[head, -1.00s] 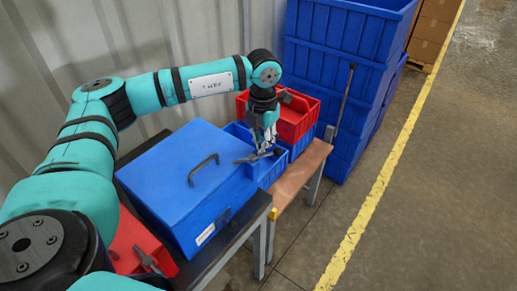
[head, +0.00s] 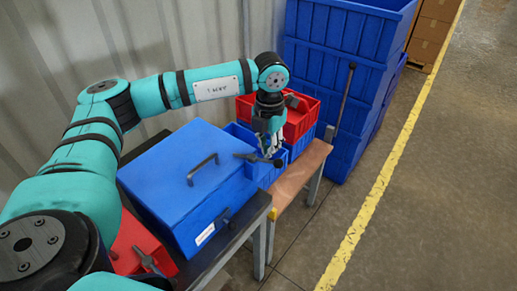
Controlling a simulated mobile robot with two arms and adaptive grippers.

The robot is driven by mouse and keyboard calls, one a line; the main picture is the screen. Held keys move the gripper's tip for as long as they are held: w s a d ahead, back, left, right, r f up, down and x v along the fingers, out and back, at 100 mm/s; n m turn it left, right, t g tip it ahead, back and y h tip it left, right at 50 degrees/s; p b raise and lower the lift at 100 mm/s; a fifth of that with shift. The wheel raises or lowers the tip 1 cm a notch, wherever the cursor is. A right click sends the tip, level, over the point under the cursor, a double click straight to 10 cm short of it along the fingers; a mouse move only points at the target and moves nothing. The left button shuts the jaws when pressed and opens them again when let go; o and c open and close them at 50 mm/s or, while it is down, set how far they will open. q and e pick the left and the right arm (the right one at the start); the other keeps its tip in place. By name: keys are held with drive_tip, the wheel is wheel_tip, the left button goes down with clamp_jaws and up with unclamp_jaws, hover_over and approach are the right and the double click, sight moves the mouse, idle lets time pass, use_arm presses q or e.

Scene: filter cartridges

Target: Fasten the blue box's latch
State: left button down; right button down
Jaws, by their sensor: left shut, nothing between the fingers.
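The blue box (head: 165,182) sits on a dark bench, its lid down, with a dark bar handle (head: 203,169) on top. A small dark latch (head: 227,217) shows on its front face, above a white label; whether it is fastened is too small to tell. My left gripper (head: 268,154) is shut and empty, pointing down beyond the box's right end, over a small blue bin, apart from the latch. My right gripper is not in view.
A small blue bin (head: 297,146) and a red bin (head: 300,121) stand on a wooden-topped table (head: 293,185) at the right. A red container (head: 132,245) with a dark tool is at the box's left. Stacked blue crates (head: 345,80) stand behind. The floor at right is clear.

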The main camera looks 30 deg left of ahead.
use_arm(q)
drive_tip(key=shift+s+d, duration=0.5)
drive_tip(key=shift+d, duration=0.1)
wheel_tip(320, 180, up, 8)
drive_tip(key=p, duration=0.4)
drive_tip(key=shift+w+d, duration=0.25)
drive_tip(key=shift+w, duration=0.05)
idle(0.7)
idle(0.4)
